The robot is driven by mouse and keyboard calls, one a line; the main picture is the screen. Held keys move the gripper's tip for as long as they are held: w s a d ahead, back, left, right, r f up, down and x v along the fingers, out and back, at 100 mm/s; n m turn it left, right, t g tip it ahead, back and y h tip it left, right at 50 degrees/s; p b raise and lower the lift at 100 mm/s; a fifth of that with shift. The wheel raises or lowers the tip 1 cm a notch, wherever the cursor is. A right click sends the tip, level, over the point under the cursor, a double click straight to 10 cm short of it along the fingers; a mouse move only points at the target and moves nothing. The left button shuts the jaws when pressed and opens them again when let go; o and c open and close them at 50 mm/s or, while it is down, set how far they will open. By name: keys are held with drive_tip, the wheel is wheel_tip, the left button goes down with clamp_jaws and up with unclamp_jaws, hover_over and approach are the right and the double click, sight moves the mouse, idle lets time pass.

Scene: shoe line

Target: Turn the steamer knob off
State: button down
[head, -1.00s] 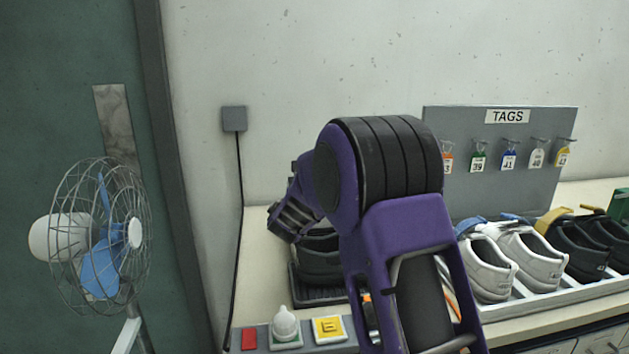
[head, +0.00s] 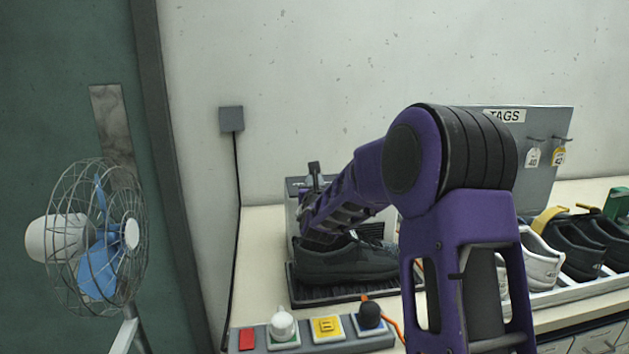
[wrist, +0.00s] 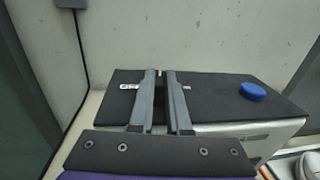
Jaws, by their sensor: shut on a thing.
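The steamer is a grey box with a dark top (wrist: 213,99), standing against the wall in the wrist view. In the head view its grey side (head: 293,205) shows behind the black shoe. My gripper (wrist: 160,74) reaches over the dark top, its two fingers close together around a narrow dark piece, apparently the steamer knob (wrist: 159,89). Silvery marks show on both sides of the fingers. The knob is mostly hidden, so its setting cannot be read. A round blue cap (wrist: 252,91) sits on the top, right of the fingers.
A black shoe (head: 345,261) sits on a dark ribbed tray (head: 340,295) in front of the steamer. A control strip (head: 300,345) lies at the bench front. More shoes (head: 575,243) and a tag board (head: 550,130) are at right. A fan (head: 100,240) stands left.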

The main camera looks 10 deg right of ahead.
drive_tip(key=c, duration=0.9)
unclamp_jaws()
drive_tip(key=s, duration=0.5)
drive_tip(key=s+a, duration=0.1)
drive_tip(key=s, duration=0.5)
drive_tip(key=s+a, duration=0.1)
drive_tip(key=s, duration=0.5)
drive_tip(key=shift+s, duration=0.15)
